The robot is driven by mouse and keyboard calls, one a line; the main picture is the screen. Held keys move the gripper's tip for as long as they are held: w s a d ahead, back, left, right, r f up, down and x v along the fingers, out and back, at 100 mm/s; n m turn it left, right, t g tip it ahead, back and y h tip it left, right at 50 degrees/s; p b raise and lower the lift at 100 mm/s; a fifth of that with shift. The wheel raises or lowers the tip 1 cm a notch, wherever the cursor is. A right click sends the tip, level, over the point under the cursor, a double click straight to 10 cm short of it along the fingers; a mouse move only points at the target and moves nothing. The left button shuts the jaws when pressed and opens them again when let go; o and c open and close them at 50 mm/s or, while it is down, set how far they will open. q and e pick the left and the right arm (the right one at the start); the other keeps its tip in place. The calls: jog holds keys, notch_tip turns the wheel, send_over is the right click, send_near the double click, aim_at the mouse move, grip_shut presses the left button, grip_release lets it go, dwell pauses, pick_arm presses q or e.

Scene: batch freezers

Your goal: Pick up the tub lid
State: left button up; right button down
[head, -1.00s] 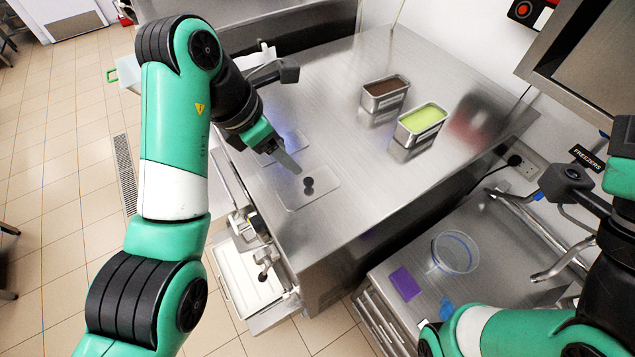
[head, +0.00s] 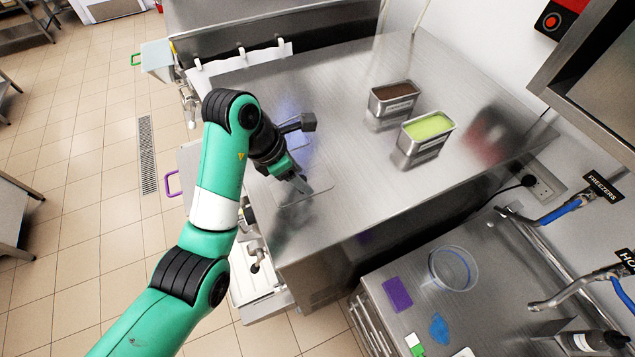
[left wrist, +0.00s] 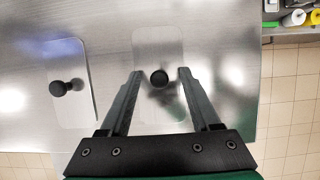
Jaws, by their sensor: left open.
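A flat clear-looking tub lid (head: 321,188) with a dark round knob lies on the steel counter. In the left wrist view the lid (left wrist: 158,45) is in the middle, and its black knob (left wrist: 159,78) shows between the fingertips. My left gripper (head: 303,184) is over this lid in the head view, where it hides the knob. In the left wrist view the left gripper (left wrist: 160,73) is open and empty, one finger on each side of the knob. A second lid (left wrist: 70,110) with a black knob lies to the left there. My right gripper is out of view.
A tub of brown ice cream (head: 394,102) and a tub of green ice cream (head: 425,138) stand further right on the counter (head: 300,90). The lower sink counter holds a clear round container (head: 453,268), a purple block (head: 397,293) and a blue item (head: 439,328).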

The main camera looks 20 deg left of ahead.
pick_arm(q)
jog(key=shift+a, duration=0.1)
grip_shut()
jog(key=shift+r, duration=0.2)
